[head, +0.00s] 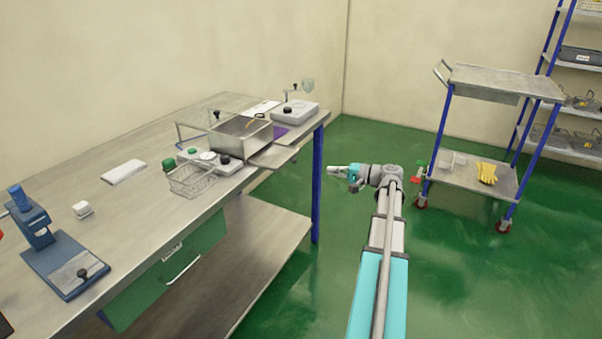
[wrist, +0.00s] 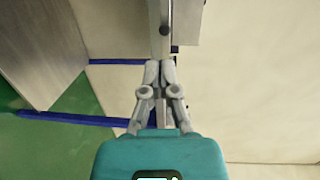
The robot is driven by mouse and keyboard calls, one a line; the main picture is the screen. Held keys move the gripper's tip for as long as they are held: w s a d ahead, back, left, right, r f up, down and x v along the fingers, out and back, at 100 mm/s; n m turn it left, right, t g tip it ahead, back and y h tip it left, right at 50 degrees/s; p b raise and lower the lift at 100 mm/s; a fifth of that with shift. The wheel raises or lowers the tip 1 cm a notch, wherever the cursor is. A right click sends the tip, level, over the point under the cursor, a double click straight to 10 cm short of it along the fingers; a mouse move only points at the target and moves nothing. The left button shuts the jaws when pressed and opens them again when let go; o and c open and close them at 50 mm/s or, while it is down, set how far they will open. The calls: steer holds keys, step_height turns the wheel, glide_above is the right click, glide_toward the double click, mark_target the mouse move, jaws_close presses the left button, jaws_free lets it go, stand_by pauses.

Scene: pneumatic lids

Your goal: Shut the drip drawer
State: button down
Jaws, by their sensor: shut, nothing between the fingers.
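The drip drawer (head: 275,156) is a flat grey metal tray. It sticks out to the right from the base of the steel box (head: 240,138), past the bench's front edge, so it stands open. My gripper (head: 331,170) is to the right of the drawer in the head view, off the bench, apart from it, pointing left towards it. In the wrist view my gripper (wrist: 160,66) has its fingers together with nothing between them. A pale metal part with a dark rod lies just beyond the fingertips there; I cannot tell for sure that it is the drawer.
A wire basket (head: 192,179) and a device with knobs (head: 226,162) stand left of the drawer. A white-topped scale (head: 295,112) is behind it. A blue bench leg (head: 317,190) is below. A trolley (head: 485,180) stands at the right; green floor between is clear.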

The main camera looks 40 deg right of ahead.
steer(key=shift+s+d+m+t, duration=0.15)
steer(key=shift+s+d+t, duration=0.15)
steer(key=shift+d, duration=0.35)
steer(key=shift+s+d+m+t, duration=0.2)
steer(key=shift+s+d, duration=0.15)
steer(key=shift+d, duration=0.25)
steer(key=shift+w, duration=0.1)
steer(key=b+x, duration=0.1)
steer(key=x, duration=1.3)
steer(key=shift+d, duration=0.2)
